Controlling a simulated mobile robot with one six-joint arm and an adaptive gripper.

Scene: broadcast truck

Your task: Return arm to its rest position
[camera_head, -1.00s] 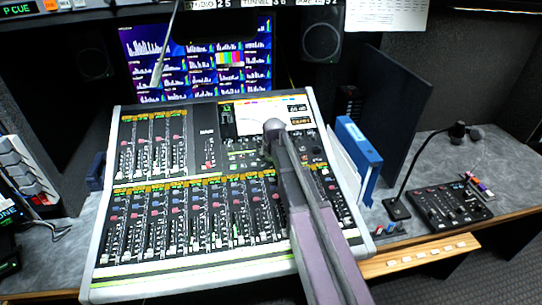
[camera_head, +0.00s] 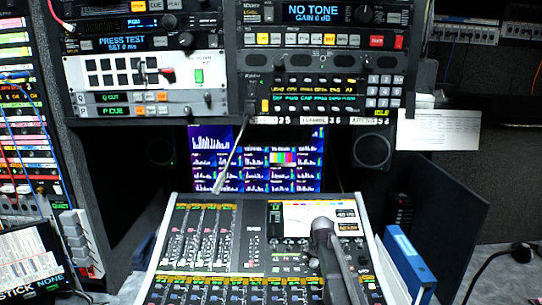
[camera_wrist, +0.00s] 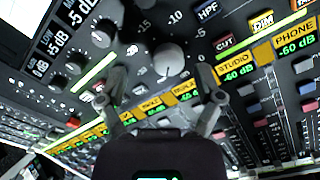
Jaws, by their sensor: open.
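My arm (camera_head: 335,262) reaches up from the bottom of the head view over the right part of the sloped mixing console (camera_head: 250,240). I cannot make out the fingers there. In the wrist view my gripper (camera_wrist: 161,88) is open and empty, its two fingers spread apart. A pale round knob (camera_wrist: 168,60) on the console shows between and beyond the fingertips. I cannot tell whether the fingers touch the panel.
Equipment racks (camera_head: 320,60) hang above the console, with a monitor (camera_head: 257,160) set back beneath them. A thin light rod (camera_head: 233,150) slants in front of the monitor. A speaker (camera_head: 372,150), blue binder (camera_head: 408,262) and dark upright panel (camera_head: 445,225) stand at right.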

